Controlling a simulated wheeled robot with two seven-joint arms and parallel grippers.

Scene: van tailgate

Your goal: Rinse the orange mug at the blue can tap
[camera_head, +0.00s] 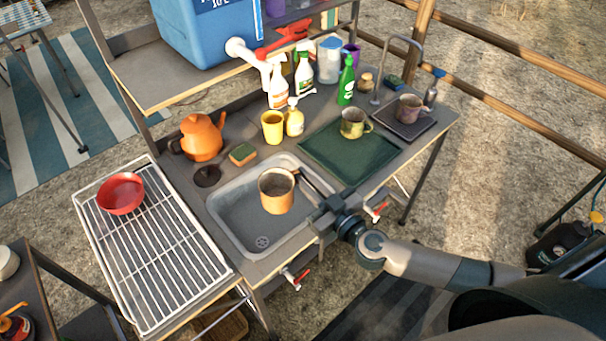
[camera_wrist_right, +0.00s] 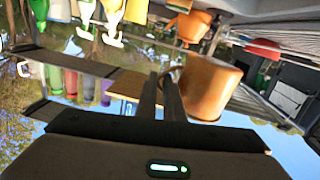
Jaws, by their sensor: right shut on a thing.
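The orange mug (camera_head: 277,196) is upright over the grey sink basin (camera_head: 233,214), with a darker, stained-looking rim. My right gripper (camera_head: 299,177) is shut on the mug's handle side, reaching in from the right edge of the sink. In the right wrist view the mug (camera_wrist_right: 208,88) shows upside down beside the shut fingers (camera_wrist_right: 172,95). My left gripper is not in view.
A yellow cup (camera_head: 272,127), spray bottles and an orange kettle (camera_head: 202,137) stand behind the sink. A dark green mat (camera_head: 325,166) with a mug (camera_head: 354,123) lies to the right. A wire rack (camera_head: 160,255) with a red bowl (camera_head: 121,193) is at left.

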